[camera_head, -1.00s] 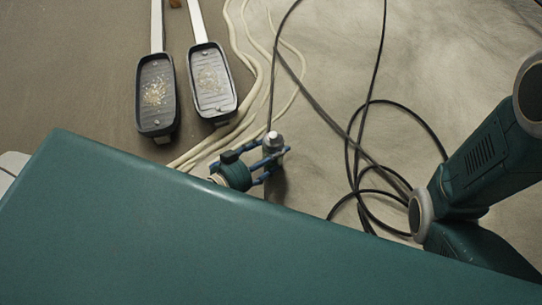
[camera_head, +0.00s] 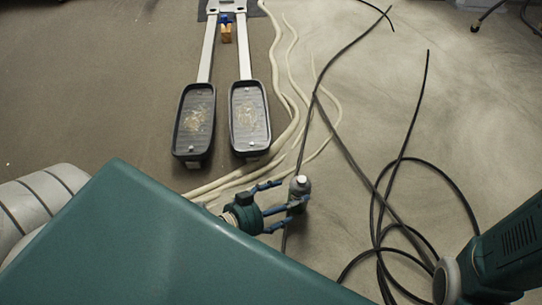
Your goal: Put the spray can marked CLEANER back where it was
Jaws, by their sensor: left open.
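A small grey spray can with a white cap (camera_head: 299,187) shows just below the middle of the camera_head view. It looks upright, seen from above; its marking is too small to read. My left gripper (camera_head: 287,203) has blue fingers spread open at the can. The can is at the fingertips, and a finger overlaps its lower part. I cannot tell whether any finger touches it, or exactly what is under it. My right gripper is out of view.
Two dark foot pedals (camera_head: 194,122) (camera_head: 249,116) on pale rails lie up and left of the can. Pale cables (camera_head: 291,105) run beside them. Black cables (camera_head: 380,205) loop over the floor on the right. Bare floor shows at the far left.

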